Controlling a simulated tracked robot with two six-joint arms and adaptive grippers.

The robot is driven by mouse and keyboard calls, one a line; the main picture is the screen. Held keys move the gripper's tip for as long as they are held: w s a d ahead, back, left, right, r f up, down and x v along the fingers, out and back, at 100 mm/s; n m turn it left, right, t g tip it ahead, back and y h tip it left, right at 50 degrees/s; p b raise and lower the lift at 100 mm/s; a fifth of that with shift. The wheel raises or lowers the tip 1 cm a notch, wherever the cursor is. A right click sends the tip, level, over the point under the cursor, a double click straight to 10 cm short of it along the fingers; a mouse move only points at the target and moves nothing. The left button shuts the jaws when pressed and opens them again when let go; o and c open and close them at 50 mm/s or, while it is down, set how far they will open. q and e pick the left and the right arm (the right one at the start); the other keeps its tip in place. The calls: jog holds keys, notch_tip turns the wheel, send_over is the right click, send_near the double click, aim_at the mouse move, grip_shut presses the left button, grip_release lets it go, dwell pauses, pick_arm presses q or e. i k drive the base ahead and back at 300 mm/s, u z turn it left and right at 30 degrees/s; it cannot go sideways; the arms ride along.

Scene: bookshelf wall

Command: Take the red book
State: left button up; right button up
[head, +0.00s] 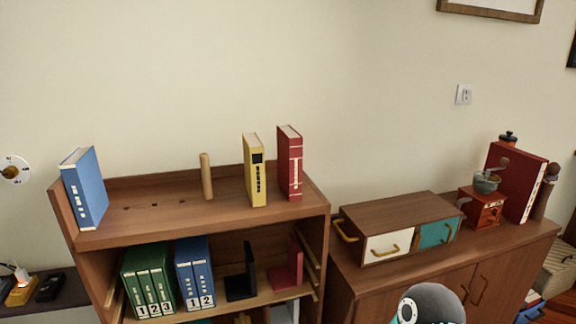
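A red book (290,163) with a pale label on its spine stands upright on the top board of the bookshelf, near its right end. A yellow book (255,170) stands just left of it, with a small gap between them. Another, larger red book or binder (515,181) stands on the cabinet at the right, behind a red box-like grinder. Neither of my grippers is in view; only a rounded grey joint of my arm shows at the bottom edge.
A blue book (85,188) leans at the left end of the bookshelf top (140,232); a wooden peg (206,176) stands mid-board. Green and blue binders, a black bookend and a red one fill the shelf below. A drawer box (400,215) and red grinder (482,208) stand on the cabinet.

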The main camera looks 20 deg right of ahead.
aim_at(289, 142)
jog(key=z, duration=1.1)
jog(key=i, duration=0.15)
jog(key=u, duration=2.9)
jog(key=k, duration=0.95)
jog(key=z, duration=2.85)
jog(key=k, duration=0.1)
jog(key=u, duration=1.5)
jog(key=i, duration=1.05)
